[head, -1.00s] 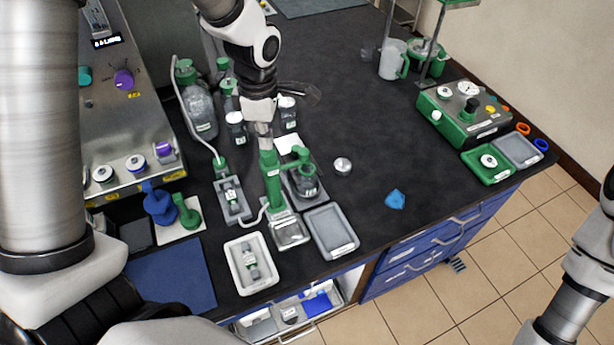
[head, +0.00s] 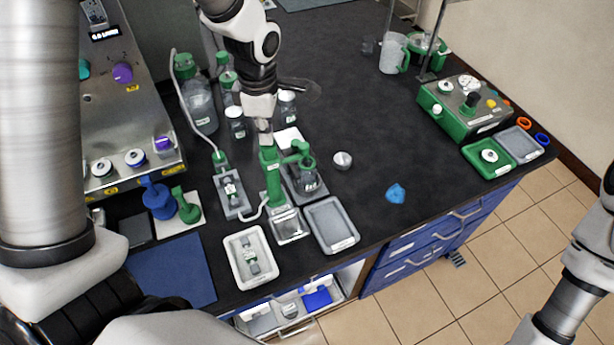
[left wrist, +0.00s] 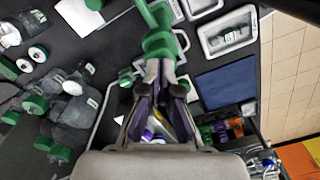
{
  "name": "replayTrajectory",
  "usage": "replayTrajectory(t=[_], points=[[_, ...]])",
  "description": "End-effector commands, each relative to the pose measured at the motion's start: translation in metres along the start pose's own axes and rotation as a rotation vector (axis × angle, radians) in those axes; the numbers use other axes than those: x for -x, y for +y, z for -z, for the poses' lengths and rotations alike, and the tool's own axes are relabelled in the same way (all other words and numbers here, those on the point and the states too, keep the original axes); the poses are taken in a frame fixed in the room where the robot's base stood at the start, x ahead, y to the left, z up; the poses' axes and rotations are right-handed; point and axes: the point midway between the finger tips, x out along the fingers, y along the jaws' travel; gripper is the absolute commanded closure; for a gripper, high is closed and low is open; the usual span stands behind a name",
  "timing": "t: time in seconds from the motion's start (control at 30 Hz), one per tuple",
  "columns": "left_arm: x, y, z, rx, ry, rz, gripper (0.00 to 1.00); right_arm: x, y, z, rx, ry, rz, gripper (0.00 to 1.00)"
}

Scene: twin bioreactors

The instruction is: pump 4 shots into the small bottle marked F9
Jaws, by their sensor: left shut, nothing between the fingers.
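The green hand pump (head: 273,183) stands near the front of the bench, its spout reaching right. A small bottle (head: 308,181) with grey contents stands below the spout on a grey stand (head: 318,192); its label is too small to read. My left gripper (head: 265,139) points down, shut and empty, with its fingertips at the pump's top. I cannot tell if they touch it. In the left wrist view the closed fingers (left wrist: 160,72) meet just at the green pump (left wrist: 158,42). My right gripper is not in view; only part of my right arm shows at the right edge.
A white tray (head: 238,278) with a small vial and an empty grey tray (head: 333,243) lie in front. Capped bottles (head: 236,128) stand behind the pump. A tube runs left to a large bottle (head: 198,105).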

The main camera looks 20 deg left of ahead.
Motion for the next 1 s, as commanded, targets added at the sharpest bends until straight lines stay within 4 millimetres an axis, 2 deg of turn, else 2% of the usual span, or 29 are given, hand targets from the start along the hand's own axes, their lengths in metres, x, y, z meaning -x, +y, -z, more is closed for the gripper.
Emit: replayTrajectory(t=[0.67,0.87,1.0], points=[[-0.03,-0.001,0.0,0.0,0.0,0.002,1.0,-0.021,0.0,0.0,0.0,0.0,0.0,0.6],[-0.025,-0.001,0.0,0.0,0.0,0.002,1.0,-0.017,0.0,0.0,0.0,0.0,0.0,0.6],[-0.014,-0.001,0.0,0.0,0.0,0.002,1.0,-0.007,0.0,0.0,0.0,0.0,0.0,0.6]])
